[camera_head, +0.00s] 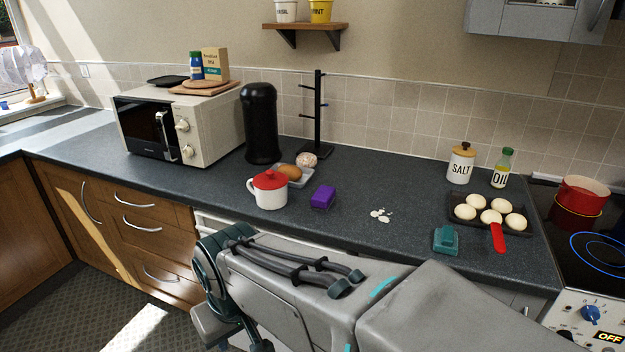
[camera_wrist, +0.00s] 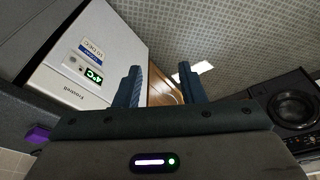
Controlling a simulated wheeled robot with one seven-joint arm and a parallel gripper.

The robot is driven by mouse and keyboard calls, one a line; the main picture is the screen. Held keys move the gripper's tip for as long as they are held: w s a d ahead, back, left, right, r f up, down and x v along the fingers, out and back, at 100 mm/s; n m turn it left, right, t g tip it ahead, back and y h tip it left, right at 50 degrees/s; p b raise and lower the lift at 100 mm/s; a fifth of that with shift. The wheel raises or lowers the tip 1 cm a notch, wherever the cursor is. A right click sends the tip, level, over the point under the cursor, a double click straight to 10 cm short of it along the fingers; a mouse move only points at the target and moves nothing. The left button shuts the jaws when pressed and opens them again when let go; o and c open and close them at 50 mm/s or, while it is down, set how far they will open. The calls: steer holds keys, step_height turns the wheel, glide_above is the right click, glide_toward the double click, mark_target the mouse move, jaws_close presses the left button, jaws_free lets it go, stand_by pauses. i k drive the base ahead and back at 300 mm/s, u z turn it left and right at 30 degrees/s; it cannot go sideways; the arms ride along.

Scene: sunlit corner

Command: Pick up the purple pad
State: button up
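The purple pad (camera_head: 323,197) lies on the dark worktop, right of the white mug with a red lid (camera_head: 268,189). It also shows at the left edge of the wrist view (camera_wrist: 37,133), off to the side of my fingers. My gripper (camera_wrist: 160,72) is open, with its two fingers apart and nothing between them. It is apart from the pad. In the head view my arm stretches across the front of the worktop, and my fingertips cannot be made out there.
A teal pad (camera_head: 446,240) and a dark tray (camera_head: 457,198) of pale round items are at the right. In the wrist view, a white appliance (camera_wrist: 95,50) is beside my fingers.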

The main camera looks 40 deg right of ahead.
mark_target(324, 197)
steer(key=z, duration=0.8)
steer(key=i, duration=0.85)
steer(key=z, duration=0.65)
